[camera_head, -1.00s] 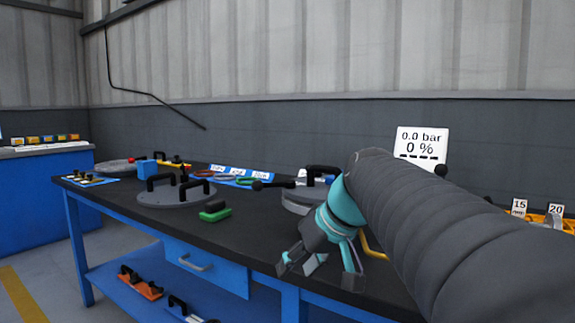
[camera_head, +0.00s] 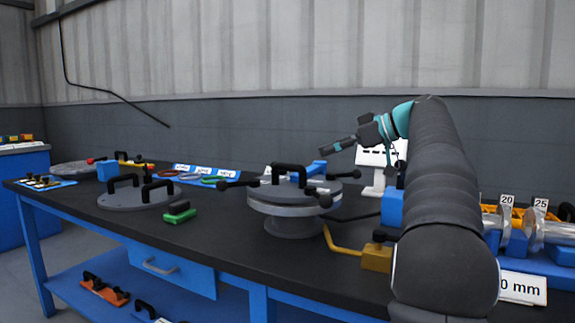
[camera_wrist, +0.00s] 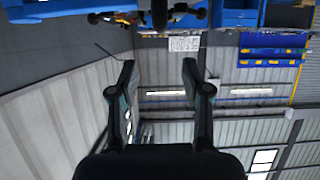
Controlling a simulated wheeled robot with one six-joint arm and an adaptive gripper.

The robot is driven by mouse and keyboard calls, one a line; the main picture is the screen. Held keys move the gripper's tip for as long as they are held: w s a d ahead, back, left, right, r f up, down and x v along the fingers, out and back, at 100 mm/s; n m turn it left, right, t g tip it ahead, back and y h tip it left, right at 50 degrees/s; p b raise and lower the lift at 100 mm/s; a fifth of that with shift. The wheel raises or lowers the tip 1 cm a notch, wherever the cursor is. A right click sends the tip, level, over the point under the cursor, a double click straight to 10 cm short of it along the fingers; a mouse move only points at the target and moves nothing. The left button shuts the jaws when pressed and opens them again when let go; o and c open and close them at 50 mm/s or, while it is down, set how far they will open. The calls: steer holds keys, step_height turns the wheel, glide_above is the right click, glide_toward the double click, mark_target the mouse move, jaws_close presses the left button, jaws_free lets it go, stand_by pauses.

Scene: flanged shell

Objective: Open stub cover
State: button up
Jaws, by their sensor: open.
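The flanged shell (camera_head: 291,226) stands on the bench in the head view, a round grey body. Its flat grey cover (camera_head: 283,191) lies on top, with a black arched handle. Several black-knobbed rods stick out around the cover's edge, and a blue part (camera_head: 316,168) sits at its right rear. My gripper (camera_head: 345,134) is above and to the right of the shell, pointing left, well clear of the cover. In the wrist view my gripper (camera_wrist: 159,76) is open and empty, its two dark fingers apart. The wrist view faces mostly the wall and roof.
A grey disc (camera_head: 137,198) with two black handles lies left of the shell, near a green-based block (camera_head: 179,213). A yellow bent rod (camera_head: 340,247) lies right of the shell. Labelled sizing parts (camera_head: 520,222) stand at the far right.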

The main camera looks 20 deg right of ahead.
mark_target(290, 164)
steer(key=x, duration=1.2)
steer(key=shift+w+a+f, duration=0.15)
steer(key=shift+a+f, duration=0.05)
steer(key=shift+f, duration=0.05)
steer(key=shift+c, duration=0.3)
jaws_close()
